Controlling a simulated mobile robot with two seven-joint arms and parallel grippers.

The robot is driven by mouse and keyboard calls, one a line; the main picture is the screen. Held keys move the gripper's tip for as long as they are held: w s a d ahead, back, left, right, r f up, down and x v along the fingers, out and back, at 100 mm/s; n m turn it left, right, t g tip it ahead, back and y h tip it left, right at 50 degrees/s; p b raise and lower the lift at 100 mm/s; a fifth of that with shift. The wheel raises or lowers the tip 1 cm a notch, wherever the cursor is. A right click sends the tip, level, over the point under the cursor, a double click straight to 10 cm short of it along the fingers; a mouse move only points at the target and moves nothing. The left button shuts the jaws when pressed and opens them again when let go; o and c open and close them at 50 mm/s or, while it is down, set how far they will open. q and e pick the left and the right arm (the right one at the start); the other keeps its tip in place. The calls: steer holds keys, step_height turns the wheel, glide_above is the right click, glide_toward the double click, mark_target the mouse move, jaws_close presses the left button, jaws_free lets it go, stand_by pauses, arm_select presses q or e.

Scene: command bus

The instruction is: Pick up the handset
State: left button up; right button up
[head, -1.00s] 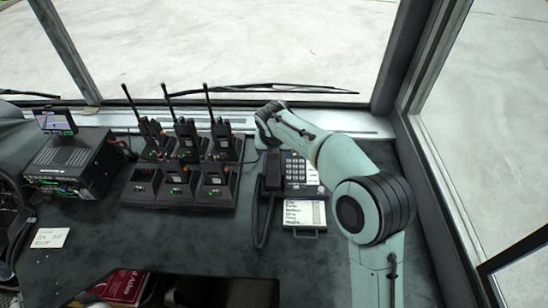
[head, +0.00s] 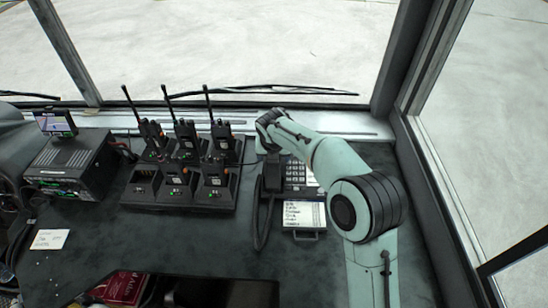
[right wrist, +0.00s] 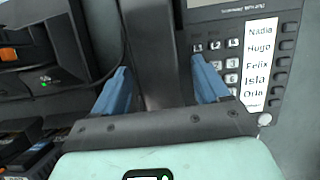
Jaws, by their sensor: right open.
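The dark handset (head: 272,175) lies on the left side of the desk phone (head: 305,215), with its coiled cord hanging below. My right arm reaches over from the right, and its wrist is above the top of the phone. In the right wrist view, my right gripper (right wrist: 160,80) is open, with one blue finger on each side of the handset (right wrist: 156,45). Visible gaps show between the fingers and the handset, at least on the right. The head view hides the fingertips behind the wrist. My left gripper is not in view.
A charging rack (head: 190,195) with several radios stands left of the phone, its antennas upright. A black radio unit (head: 70,165) with a small screen is farther left. The windshield ledge runs behind. The desk in front of the phone is clear.

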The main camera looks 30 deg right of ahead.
steer(key=c, duration=1.2)
steer(key=shift+o, duration=0.2)
